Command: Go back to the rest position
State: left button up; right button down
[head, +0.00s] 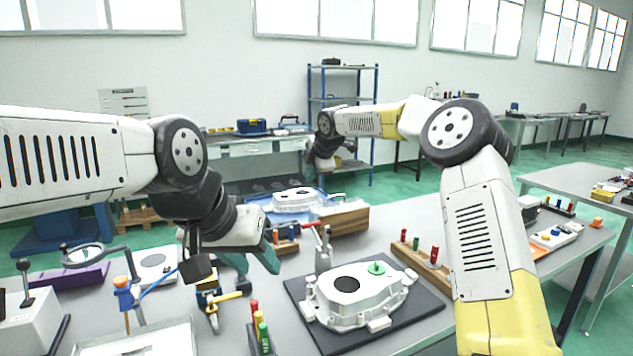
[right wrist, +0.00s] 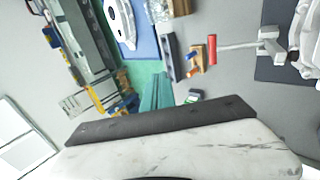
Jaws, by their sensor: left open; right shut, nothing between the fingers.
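My left gripper (head: 252,264) hangs over the near bench, its teal fingers apart and nothing between them. It is left of the white casting (head: 345,307), above small coloured tools. My right arm bends at the elbow and reaches back to the left, with its dark wrist near the shelf in the head view. My right gripper (right wrist: 157,92) shows teal fingers close together and empty in the right wrist view. The fingers of the right gripper cannot be made out in the head view.
A wooden block with coloured plugs (head: 421,262) is to the right. A magnifier (head: 85,256) and a clear tray (head: 140,340) are at left.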

jog(key=shift+s, duration=0.1)
jog(key=s+d+r+m+h, duration=0.1)
jog(key=s+d+r+m, duration=0.3)
jog(key=s, duration=0.4)
jog(key=s+d+r+m+h, duration=0.1)
jog(key=s+d+m, duration=0.2)
jog(key=s+d, duration=0.4)
jog(key=s+d+r+m+h, duration=0.1)
jog(key=s+d+r+m, duration=0.25)
jog(key=s, duration=0.55)
jog(key=s+d+f+m, duration=0.2)
jog(key=s+d+m, duration=0.1)
jog(key=s, duration=0.4)
jog(key=s+d+f+m, duration=0.3)
jog(key=s+m, duration=0.2)
jog(key=s, duration=0.3)
jog(key=s+d+f+m+g+y, duration=0.1)
jog(key=s+d+f+m, duration=0.2)
jog(key=s, duration=0.5)
jog(key=shift+s+d+m, duration=0.15)
jog(key=shift+d+m, duration=0.45)
jog(key=shift+m, duration=0.35)
